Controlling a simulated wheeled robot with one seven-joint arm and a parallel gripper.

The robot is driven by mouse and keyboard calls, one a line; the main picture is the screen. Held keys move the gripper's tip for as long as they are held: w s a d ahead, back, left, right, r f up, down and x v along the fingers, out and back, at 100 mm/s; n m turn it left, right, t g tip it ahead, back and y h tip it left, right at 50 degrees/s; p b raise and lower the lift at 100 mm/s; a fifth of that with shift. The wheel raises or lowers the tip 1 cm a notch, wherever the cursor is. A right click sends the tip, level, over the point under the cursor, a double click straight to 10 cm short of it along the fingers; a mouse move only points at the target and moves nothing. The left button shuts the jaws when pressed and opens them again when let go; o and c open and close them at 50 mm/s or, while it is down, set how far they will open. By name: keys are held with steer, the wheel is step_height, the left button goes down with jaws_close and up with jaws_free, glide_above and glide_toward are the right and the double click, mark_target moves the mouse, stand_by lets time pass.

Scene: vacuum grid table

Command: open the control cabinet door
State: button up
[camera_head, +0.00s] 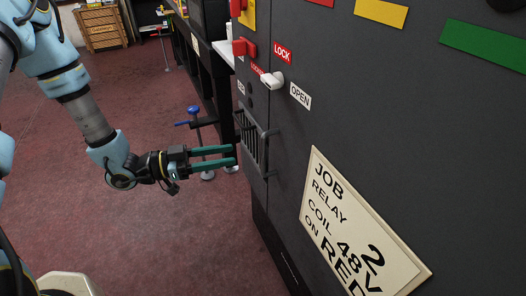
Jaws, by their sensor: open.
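The dark grey control cabinet (390,110) fills the right side of the view, and its front looks closed. A white latch knob (272,80) sits on it between a red LOCK label (283,53) and a white OPEN label (300,96). Its pointing direction is hard to tell. Below it are a slotted grille (250,138) and a dark bar handle (265,155). My gripper (233,155) has two green fingers, apart and empty. It reaches in from the left, just left of the grille and handle. Whether the fingertips touch anything is unclear.
A red lever (243,47) sticks out above the latch. A cream job sign (362,228) is on the cabinet front. A stand with a blue knob (194,110) is behind my gripper. A wooden drawer chest (102,27) is far back. Red floor (190,240) lies open at left.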

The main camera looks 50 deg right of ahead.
mark_target(263, 149)
steer(key=p+x, duration=0.1)
steer(key=x, duration=0.9)
steer(key=shift+w+d+p, duration=0.1)
steer(key=shift+p, duration=0.2)
jaws_close()
stand_by(1.0)
